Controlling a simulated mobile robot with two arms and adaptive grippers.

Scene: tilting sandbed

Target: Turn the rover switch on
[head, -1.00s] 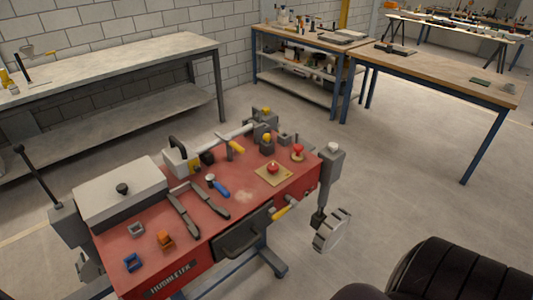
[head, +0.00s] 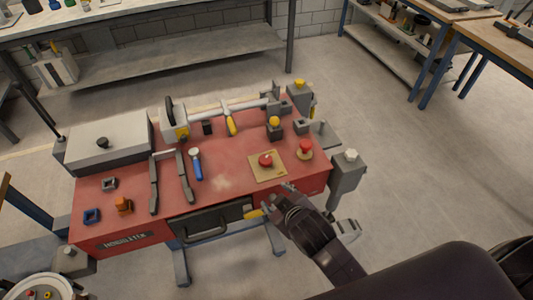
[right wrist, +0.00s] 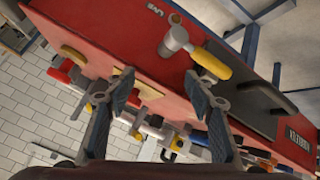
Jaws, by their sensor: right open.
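No part is clearly labelled as the rover switch. The red bench (head: 225,185) carries a red button (head: 266,160) on a tan plate and a red mushroom knob (head: 305,147) to its right. A yellow handle (head: 253,214) sticks out from the bench front, beside the drawer; in the right wrist view this yellow handle (right wrist: 212,63) joins a grey round fitting on the red front panel. My right gripper (head: 272,200) is at the bench's front edge, just right of the yellow handle. In the right wrist view its fingers (right wrist: 160,80) are apart and empty. My left gripper is out of view.
A dark drawer (head: 208,219) is in the bench front. A grey lidded box (head: 108,145), a blue-handled tool (head: 196,165) and a yellow-handled tool (head: 231,123) are on the bench top. A grey post (head: 346,175) stands at its right end. Floor right of it is clear.

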